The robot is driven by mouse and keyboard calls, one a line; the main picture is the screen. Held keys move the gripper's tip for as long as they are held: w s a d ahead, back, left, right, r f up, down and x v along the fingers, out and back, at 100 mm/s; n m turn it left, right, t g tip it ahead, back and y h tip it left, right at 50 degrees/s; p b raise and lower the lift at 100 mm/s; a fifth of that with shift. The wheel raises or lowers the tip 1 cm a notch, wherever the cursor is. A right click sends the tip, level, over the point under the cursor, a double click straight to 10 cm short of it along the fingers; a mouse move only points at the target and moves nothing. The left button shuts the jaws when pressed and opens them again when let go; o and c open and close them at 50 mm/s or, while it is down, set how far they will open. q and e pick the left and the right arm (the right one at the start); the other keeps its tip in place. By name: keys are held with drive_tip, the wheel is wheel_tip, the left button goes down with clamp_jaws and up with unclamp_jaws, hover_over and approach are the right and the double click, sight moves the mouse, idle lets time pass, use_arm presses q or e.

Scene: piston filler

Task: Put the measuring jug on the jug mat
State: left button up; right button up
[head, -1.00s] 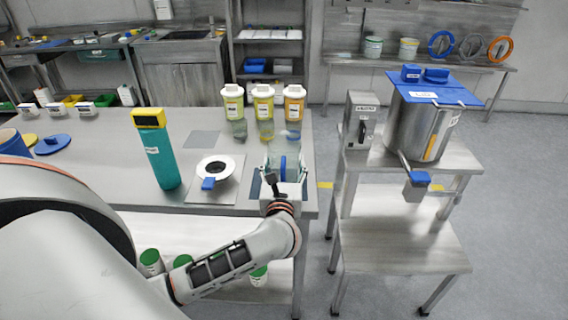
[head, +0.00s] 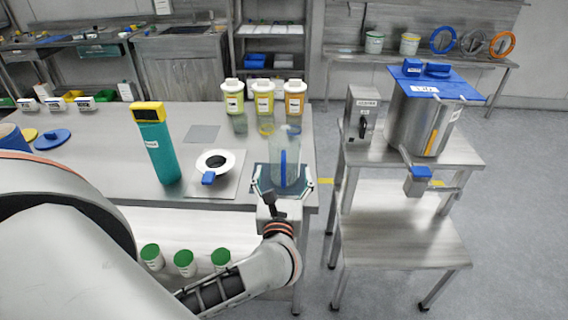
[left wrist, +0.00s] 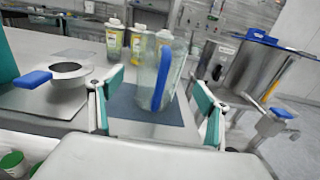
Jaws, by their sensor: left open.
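The measuring jug (head: 292,150) is clear with a blue handle. It stands upright on the dark blue-grey jug mat (head: 264,180) at the right front corner of the steel table. The left wrist view also shows the jug (left wrist: 149,70), handle toward me, and the mat (left wrist: 130,108) beneath it. My left gripper (head: 283,187) is open, its fingers spread to either side of the jug at the table's front edge. In the left wrist view the two fingers (left wrist: 156,84) show clear gaps to the jug. My right gripper is not in view.
Several yellow-labelled bottles (head: 264,98) stand behind. The steel hopper (head: 420,125) is on a separate stand to the right, across a gap.

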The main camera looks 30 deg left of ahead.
use_arm(q)
drive_tip(key=v, duration=0.4)
drive_tip(key=shift+s+d, duration=0.1)
drive_tip(key=shift+s, duration=0.1)
drive_tip(key=shift+s+r+m, duration=0.1)
drive_tip(key=shift+r+m, duration=0.15)
drive_tip(key=shift+m, duration=0.05)
drive_tip(key=s+d+r+m+t+h, duration=0.1)
drive_tip(key=d+m+t+h, duration=0.25)
drive_tip(key=m, duration=0.55)
drive_tip(key=d+r+m+t+h, duration=0.2)
drive_tip(key=d+m+t+h, duration=0.15)
drive_tip(key=m, duration=0.55)
drive_tip(key=s+d+f+m+g+h, duration=0.2)
drive_tip(key=d+f+m+h, duration=0.45)
drive_tip(key=m, duration=0.55)
drive_tip(key=s+f+m+g, duration=0.3)
drive_tip(key=f+m, duration=0.2)
drive_tip(key=f, duration=0.3)
drive_tip(key=s+a+f+m+g+y, duration=0.1)
drive_tip(key=s+f+m+g, duration=0.2)
drive_tip(key=f, duration=0.6)
drive_tip(key=s+a+f+m+g, duration=0.1)
drive_tip(key=s+f+m+g, duration=0.2)
drive_tip(key=f+m, duration=0.5)
drive_tip(key=shift+s+a+f+g, duration=0.25)
drive_tip(key=shift+s+f+g, duration=0.05)
drive_tip(key=shift+s, duration=0.55)
drive_tip(key=shift+y, duration=0.25)
